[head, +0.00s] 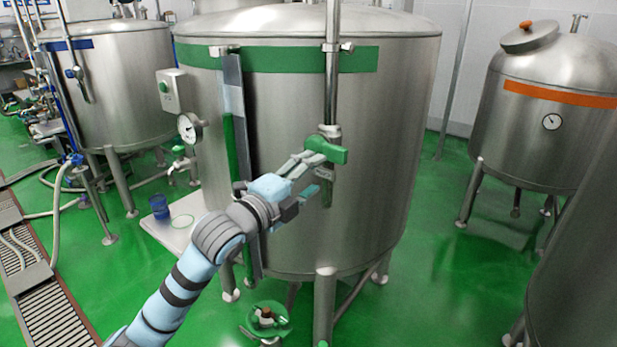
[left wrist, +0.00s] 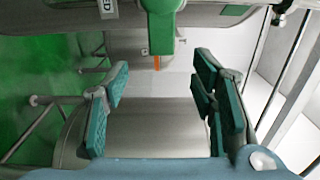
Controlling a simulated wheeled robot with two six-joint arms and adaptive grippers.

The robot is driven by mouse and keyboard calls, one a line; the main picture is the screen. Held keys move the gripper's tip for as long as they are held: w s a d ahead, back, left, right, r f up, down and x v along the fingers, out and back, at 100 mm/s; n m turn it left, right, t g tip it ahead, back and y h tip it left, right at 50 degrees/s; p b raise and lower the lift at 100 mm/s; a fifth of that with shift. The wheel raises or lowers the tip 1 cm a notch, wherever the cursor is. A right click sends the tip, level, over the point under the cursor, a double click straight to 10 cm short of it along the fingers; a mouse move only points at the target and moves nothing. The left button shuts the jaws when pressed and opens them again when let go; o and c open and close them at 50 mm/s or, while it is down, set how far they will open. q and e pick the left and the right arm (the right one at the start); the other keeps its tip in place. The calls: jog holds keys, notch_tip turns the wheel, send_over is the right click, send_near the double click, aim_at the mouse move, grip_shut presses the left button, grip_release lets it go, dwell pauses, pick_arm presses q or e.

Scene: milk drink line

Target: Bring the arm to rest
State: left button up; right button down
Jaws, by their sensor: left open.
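My left arm (head: 185,275) reaches up and right to the front of the steel tank with the green band (head: 385,120). My left gripper (head: 312,172) is open, its fingers close to a green valve handle (head: 326,150) on the tank's vertical pipe. In the left wrist view, the teal finger pads stand wide apart with nothing between them. The green handle (left wrist: 162,28) hangs at the top of that view, beyond the gap. Whether a finger touches the handle, I cannot tell. My right gripper is out of view.
A gauge (head: 189,128) and a small tap (head: 178,165) stick out from the tank's left side. A blue cup (head: 160,207) stands on a white shelf (head: 170,238) below them. An orange-banded tank (head: 550,130) stands at the right. Green floor (head: 440,260) is open between the tanks.

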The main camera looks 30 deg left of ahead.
pick_arm(q)
jog(key=shift+s+d, duration=0.1)
jog(key=shift+s, duration=0.2)
jog(key=shift+w, duration=0.1)
